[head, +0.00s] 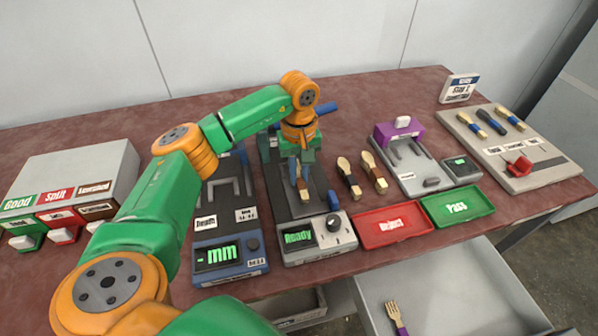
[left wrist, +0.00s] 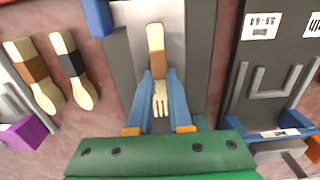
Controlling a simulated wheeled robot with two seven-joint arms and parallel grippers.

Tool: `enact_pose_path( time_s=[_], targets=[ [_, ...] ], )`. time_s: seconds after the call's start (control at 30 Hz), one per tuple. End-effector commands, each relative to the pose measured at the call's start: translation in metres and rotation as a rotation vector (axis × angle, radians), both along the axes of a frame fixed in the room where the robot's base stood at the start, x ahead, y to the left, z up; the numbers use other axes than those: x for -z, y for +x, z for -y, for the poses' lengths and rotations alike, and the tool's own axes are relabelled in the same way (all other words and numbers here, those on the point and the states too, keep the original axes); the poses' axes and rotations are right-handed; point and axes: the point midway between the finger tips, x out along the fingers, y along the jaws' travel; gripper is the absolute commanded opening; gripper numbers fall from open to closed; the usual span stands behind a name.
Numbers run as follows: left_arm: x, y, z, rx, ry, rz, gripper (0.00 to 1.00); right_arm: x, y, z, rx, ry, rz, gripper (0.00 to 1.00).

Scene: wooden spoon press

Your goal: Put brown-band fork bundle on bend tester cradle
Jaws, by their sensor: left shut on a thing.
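The brown-band fork bundle (head: 304,191) is pale wood with a brown wrap; its tines face the wrist camera's near side. My left gripper (head: 301,172) is shut on it, over the grey bed of the machine (head: 277,205) with the green "Ready" display, which looks like the bend tester. In the left wrist view the bundle (left wrist: 156,60) lies lengthwise between my gripper's blue fingers (left wrist: 161,80), above or on that light grey bed (left wrist: 188,22). I cannot tell whether it touches the bed. My right gripper is not in view.
Brown-band (head: 374,174) and black-band (head: 348,178) bundles lie right of the machine. A blue "mm" gauge (head: 228,262) stands left. Red Reject (head: 372,236) and green Pass (head: 478,197) trays are right. A purple-topped device (head: 414,165) stands behind. An open drawer (head: 480,315) holds a fork.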

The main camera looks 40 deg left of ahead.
Motion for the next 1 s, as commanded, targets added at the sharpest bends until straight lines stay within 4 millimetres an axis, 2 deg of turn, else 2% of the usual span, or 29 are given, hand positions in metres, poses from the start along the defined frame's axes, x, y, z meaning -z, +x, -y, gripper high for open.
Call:
enact_pose_path(
  time_s=[0.03, 0.07, 0.1, 0.17, 0.43, 0.57, 0.67, 0.8, 1.0],
  targets=[
    [0.003, 0.0, 0.0, 0.0, 0.0, 0.0, 0.0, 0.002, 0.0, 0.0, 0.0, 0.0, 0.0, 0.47],
    [0.002, 0.0, 0.0, 0.0, 0.0, 0.0, 0.23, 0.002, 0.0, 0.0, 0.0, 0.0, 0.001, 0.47],
    [0.002, 0.0, 0.0, 0.0, 0.0, 0.0, 0.34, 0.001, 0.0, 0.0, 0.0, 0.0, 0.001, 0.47],
    [0.002, 0.0, 0.0, 0.0, 0.0, 0.0, 0.48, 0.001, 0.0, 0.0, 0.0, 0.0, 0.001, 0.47],
    [0.001, 0.0, 0.0, 0.0, 0.0, 0.0, 0.48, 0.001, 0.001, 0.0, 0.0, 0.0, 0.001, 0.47],
    [-0.01, 0.001, 0.0, 0.0, 0.0, 0.003, 0.48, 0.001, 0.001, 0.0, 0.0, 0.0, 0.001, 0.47],
    [-0.033, 0.001, 0.0, 0.0, -0.001, 0.006, 0.48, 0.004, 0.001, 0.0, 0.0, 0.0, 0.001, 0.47],
    [-0.075, 0.001, 0.001, -0.001, -0.002, 0.007, 0.48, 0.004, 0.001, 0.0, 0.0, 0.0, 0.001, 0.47],
    [-0.118, 0.0, 0.0, 0.0, 0.0, 0.001, 0.48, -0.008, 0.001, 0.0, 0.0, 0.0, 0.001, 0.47]
  ],
)
